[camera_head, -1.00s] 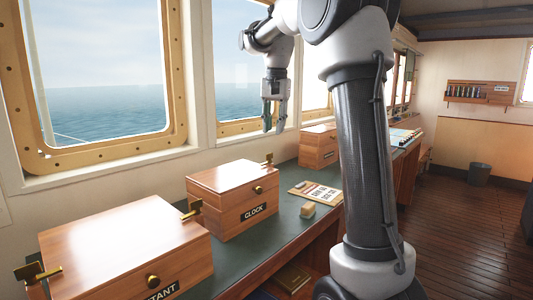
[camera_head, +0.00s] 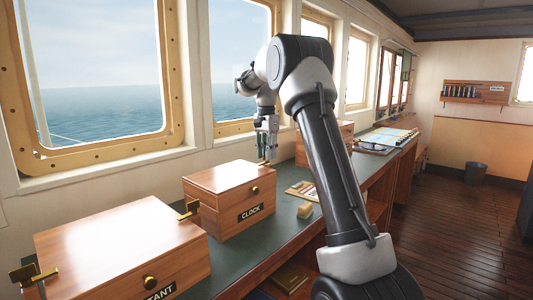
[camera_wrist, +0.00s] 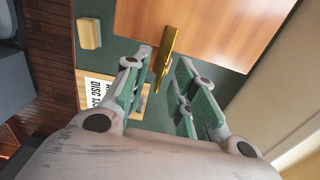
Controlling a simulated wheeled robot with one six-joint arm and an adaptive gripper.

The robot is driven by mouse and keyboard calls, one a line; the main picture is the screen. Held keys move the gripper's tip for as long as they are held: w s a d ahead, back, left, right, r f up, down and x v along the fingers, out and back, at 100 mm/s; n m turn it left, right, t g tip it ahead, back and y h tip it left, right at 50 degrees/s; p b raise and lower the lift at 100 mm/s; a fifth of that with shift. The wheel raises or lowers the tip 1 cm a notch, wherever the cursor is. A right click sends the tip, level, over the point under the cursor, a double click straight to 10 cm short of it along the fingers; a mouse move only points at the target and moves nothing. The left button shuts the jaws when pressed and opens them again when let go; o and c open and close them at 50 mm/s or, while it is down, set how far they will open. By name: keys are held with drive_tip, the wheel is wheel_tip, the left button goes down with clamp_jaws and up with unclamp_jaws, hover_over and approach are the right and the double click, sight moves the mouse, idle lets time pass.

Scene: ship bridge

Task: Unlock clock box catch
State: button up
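The clock box (camera_head: 222,187) is a closed reddish-wood box with a CLOCK label and a brass knob on its front. Its brass catch (camera_wrist: 165,55) stands at the box's edge in the wrist view. In the head view my gripper (camera_head: 267,152) is at the box's right back corner and largely hides the catch. In the wrist view my gripper (camera_wrist: 160,72) is open, with its green-padded fingers apart on either side of the catch. A gap shows between the catch and the fingers; I cannot tell whether it touches either.
A larger wooden box (camera_head: 110,250) with brass catches stands at the front left. A wooden block (camera_head: 304,211) and a lettered card (camera_head: 300,189) lie right of the clock box. Another wooden box (camera_head: 335,133) stands farther back. The window wall runs close behind.

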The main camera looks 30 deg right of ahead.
clamp_jaws()
drive_tip(key=shift+n, duration=0.3)
drive_tip(key=n, duration=0.6)
drive_tip(key=shift+n, duration=0.3)
drive_tip(key=n, duration=1)
drive_tip(key=shift+n, duration=0.5)
